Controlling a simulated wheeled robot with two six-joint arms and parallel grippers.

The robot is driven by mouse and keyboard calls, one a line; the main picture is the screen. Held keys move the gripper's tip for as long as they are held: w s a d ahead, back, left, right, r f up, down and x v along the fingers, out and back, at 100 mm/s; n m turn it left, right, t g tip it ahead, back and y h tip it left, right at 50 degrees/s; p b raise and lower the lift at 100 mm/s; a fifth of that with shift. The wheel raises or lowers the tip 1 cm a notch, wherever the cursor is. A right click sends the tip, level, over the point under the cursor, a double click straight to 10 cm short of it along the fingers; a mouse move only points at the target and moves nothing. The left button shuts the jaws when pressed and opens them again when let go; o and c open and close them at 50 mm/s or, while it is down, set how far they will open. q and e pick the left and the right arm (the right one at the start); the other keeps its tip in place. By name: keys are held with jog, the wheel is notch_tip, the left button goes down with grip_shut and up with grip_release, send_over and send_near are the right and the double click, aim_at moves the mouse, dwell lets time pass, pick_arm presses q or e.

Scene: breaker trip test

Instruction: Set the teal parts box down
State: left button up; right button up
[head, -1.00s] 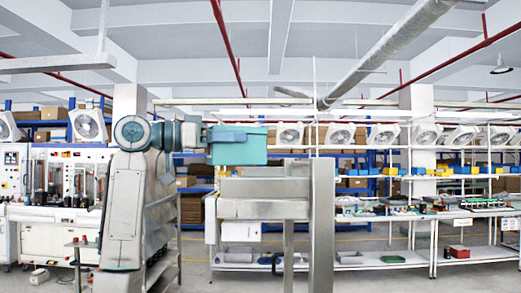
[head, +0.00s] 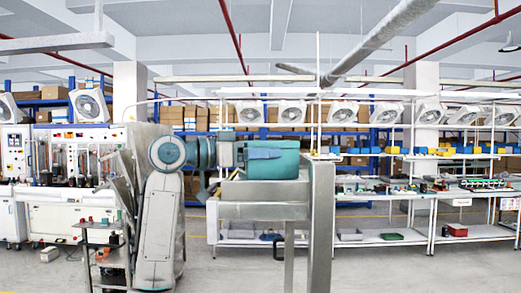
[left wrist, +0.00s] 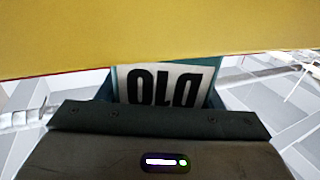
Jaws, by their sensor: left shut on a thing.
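The teal parts box (head: 279,161) is in the middle of the head view, held level at the end of my left arm. My left gripper (head: 243,158) is shut on its left side. The box's underside is at the top edge of a grey metal stand (head: 262,195); I cannot tell whether they touch. In the left wrist view, a white label reading D10 (left wrist: 165,88), upside down, shows on the teal box (left wrist: 214,96) beyond the dark gripper body. The fingertips are hidden there. My right gripper is not in view.
A grey upright post (head: 320,225) stands right of the box. A white test bench (head: 65,185) is at left. Shelves with cartons (head: 290,112) and white fans run behind. A yellow surface (left wrist: 150,35) fills the top of the left wrist view. Open floor shows at right.

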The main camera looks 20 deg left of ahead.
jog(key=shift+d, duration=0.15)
pick_arm(q)
jog(key=shift+d+f, duration=0.15)
jog(key=o, duration=1.1)
jog(key=shift+c, duration=0.2)
jog(key=shift+o, duration=0.6)
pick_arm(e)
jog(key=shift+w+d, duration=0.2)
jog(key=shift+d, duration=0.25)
